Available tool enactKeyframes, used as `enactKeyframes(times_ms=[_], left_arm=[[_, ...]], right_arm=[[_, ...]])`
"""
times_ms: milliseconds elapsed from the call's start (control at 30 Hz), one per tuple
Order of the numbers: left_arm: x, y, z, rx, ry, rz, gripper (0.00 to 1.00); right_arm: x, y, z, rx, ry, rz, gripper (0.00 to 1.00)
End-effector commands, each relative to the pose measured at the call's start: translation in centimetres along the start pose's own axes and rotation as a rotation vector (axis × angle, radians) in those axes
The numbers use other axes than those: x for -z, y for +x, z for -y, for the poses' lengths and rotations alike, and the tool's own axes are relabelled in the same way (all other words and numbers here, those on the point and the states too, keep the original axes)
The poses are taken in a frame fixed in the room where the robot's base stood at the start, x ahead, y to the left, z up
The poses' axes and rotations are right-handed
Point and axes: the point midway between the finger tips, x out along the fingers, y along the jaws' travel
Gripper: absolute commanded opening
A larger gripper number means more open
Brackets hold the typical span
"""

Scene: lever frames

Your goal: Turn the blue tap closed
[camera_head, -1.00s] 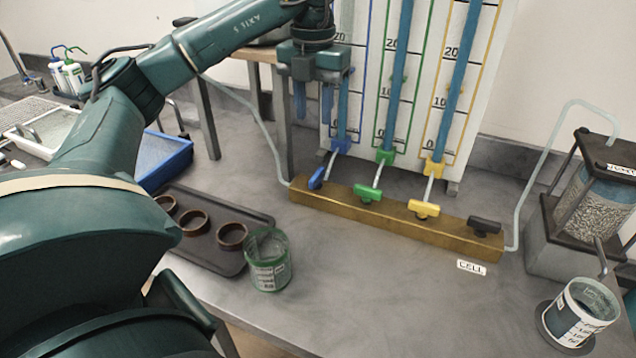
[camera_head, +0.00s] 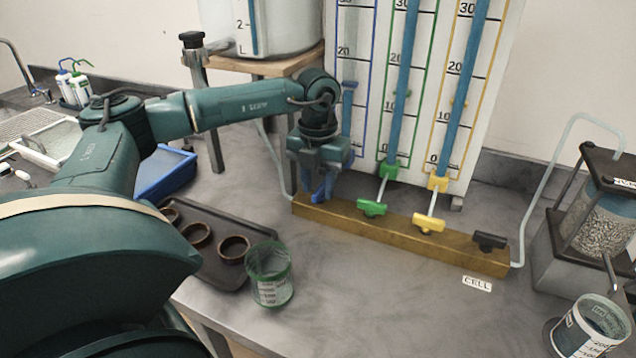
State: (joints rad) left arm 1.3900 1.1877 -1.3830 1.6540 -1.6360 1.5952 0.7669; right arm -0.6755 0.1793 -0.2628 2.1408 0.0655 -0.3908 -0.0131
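The blue tap (camera_head: 319,192) is at the left end of the brass block (camera_head: 400,234), below the blue-framed tube, and is partly hidden by my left gripper. My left gripper (camera_head: 318,186) points down over it, its two fingers apart, one on each side of the tap. I cannot tell whether the fingers touch it. The green tap (camera_head: 372,208), yellow tap (camera_head: 428,223) and black tap (camera_head: 489,241) sit further right along the block. My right gripper is not in view.
A green-rimmed cup (camera_head: 271,284) and a dark tray (camera_head: 190,222) with brown rings stand in front of the block, to the left. A graduated board (camera_head: 425,95) rises behind it. A gravel cell (camera_head: 598,215) and another cup (camera_head: 590,328) are at right. The front middle bench is clear.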

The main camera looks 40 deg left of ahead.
Motion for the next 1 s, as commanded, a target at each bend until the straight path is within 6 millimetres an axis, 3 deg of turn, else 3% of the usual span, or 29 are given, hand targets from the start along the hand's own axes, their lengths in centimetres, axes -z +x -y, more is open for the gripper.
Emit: enactKeyframes(times_ms=[300, 700, 1000], left_arm=[[0.01, 0.28, -0.04, -0.001, -0.001, -0.001, 0.33], [0.01, 0.24, -0.03, -0.001, -0.001, -0.001, 0.00], [0.00, 0.23, -0.05, -0.001, 0.006, -0.001, 0.00]], right_arm=[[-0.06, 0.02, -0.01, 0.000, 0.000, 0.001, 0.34], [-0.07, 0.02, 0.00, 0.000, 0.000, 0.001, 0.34], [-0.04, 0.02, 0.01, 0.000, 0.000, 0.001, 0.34]])
